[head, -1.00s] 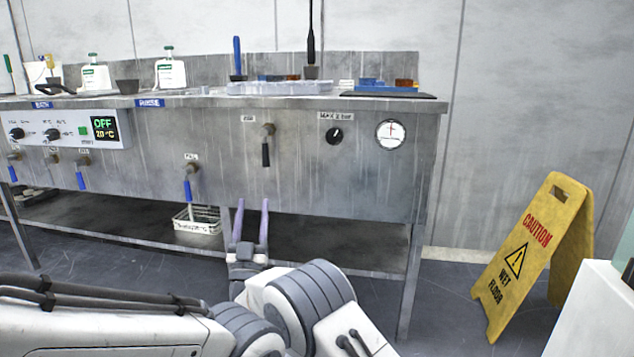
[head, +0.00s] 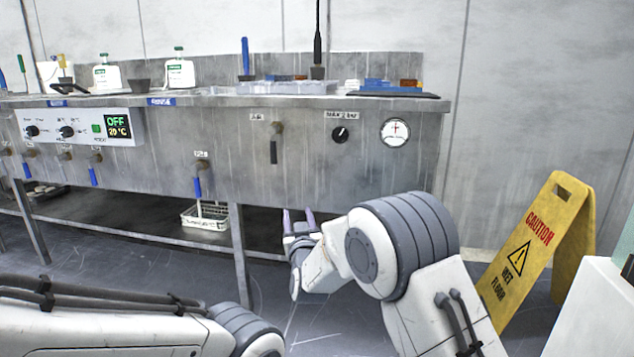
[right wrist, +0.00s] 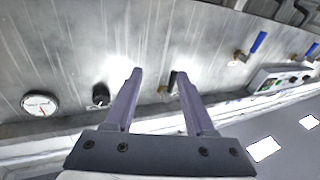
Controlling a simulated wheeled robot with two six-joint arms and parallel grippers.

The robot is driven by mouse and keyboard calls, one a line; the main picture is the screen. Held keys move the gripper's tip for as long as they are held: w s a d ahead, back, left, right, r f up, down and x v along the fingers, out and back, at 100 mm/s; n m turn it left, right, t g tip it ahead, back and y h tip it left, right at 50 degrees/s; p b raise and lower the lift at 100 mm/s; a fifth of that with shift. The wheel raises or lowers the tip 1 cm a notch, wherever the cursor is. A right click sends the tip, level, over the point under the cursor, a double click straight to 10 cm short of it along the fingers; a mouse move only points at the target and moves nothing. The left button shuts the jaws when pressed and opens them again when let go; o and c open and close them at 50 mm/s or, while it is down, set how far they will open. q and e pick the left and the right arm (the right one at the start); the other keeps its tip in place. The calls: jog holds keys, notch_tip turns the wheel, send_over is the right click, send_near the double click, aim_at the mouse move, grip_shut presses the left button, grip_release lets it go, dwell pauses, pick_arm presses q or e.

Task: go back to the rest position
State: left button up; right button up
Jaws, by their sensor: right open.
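My right gripper (head: 298,218) shows in the head view in front of the lower shelf of the steel bench, with its two purple fingers pointing up and away. In the right wrist view the fingers (right wrist: 158,75) are apart with nothing between them. The bench front (right wrist: 65,60) with its gauge, knob and valve handles lies beyond the fingertips. My right arm bends in from the lower right of the head view. Part of an arm of mine crosses the lower left, but no left gripper shows.
The steel bench (head: 330,180) spans the back, with bottles, trays and tools on top. A white wire basket (head: 205,217) sits on its lower shelf. A yellow wet-floor sign (head: 530,240) stands at the right, beside a white block (head: 595,310). Bare floor (head: 130,257) lies in front.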

jog(key=s+d+f+m+g+h, duration=0.1)
jog(key=s+d+f+g, duration=0.4)
jog(key=s+d, duration=0.2)
jog(key=s+d+f+g+h, duration=0.1)
jog(key=s+d+f+g, duration=0.35)
jog(key=s+d, duration=0.3)
jog(key=s+d+f+m+g, duration=0.1)
jog(key=s+d+f+g, duration=0.15)
jog(key=s, duration=0.45)
jog(key=s+d+f+g+h, duration=0.1)
jog(key=s+d+f+g, duration=0.15)
jog(key=s, duration=0.35)
jog(key=s+d+f+m+g, duration=0.1)
jog(key=s+d+g, duration=0.1)
jog(key=s+d, duration=0.35)
jog(key=s+a+r+n+g+y+p, duration=0.1)
jog(key=s+a+r+n+p, duration=0.3)
jog(key=s+a+r+p, duration=0.65)
jog(key=s+a+r+n+g+p, duration=0.2)
jog(key=s+a+r+n+p, duration=0.25)
jog(key=r+p, duration=0.6)
notch_tip(320, 180, up, 39)
jog(key=m+p, duration=0.1)
jog(key=p, duration=3.2)
jog(key=shift+a+p, duration=0.2)
jog(key=shift+p, duration=0.1)
jog(key=shift+s, duration=0.1)
